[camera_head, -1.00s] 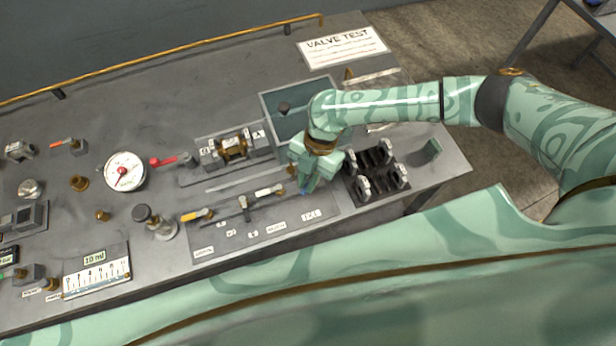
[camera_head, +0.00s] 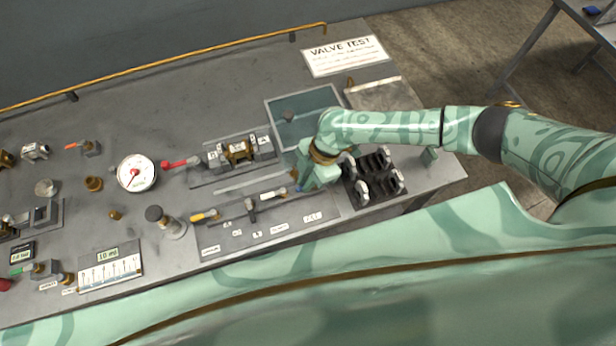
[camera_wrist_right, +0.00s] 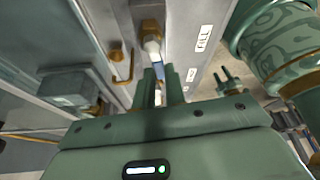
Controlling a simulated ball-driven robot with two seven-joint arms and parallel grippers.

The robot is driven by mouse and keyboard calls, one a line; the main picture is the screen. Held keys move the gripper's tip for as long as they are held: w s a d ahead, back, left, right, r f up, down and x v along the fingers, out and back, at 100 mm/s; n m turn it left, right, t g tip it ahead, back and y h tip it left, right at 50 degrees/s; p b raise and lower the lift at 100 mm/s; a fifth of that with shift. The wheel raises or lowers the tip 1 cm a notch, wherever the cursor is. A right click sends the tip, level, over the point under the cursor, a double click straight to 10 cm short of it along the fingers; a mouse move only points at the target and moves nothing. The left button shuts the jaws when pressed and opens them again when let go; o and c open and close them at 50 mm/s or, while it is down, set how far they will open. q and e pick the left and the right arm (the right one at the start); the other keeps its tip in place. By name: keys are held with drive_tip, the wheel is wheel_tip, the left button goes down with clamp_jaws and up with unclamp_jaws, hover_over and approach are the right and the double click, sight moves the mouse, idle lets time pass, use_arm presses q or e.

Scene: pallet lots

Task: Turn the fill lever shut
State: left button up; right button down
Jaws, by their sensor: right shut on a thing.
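My right gripper (camera_head: 300,184) is down at the right end of the row of levers, just behind the FILL label (camera_head: 312,217). In the right wrist view its two fingers (camera_wrist_right: 158,88) are shut on the fill lever (camera_wrist_right: 158,70), whose blue part shows between them. A pale collar and brass fitting lie just beyond the fingers. In the head view the gripper hides most of this lever, so its angle is hard to read. My left gripper is not in view.
Beside it are a white-handled lever (camera_head: 274,194), a black one (camera_head: 250,207) and a yellow one (camera_head: 205,215). A clamped brass valve (camera_head: 237,151) and an open tank (camera_head: 303,116) lie behind. A black rack (camera_head: 372,176) stands close on the right.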

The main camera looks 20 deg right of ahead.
drive_tip(key=shift+w+m+t+p, duration=0.2)
drive_tip(key=shift+m+p, duration=0.2)
drive_tip(key=shift+m, duration=0.15)
drive_tip(key=shift+w+m+t+p, duration=0.2)
drive_tip(key=shift+m+p, duration=0.15)
drive_tip(key=shift+m, duration=0.2)
drive_tip(key=c, duration=1.5)
unclamp_jaws()
drive_tip(key=shift+o, duration=0.2)
drive_tip(key=shift+s, duration=0.1)
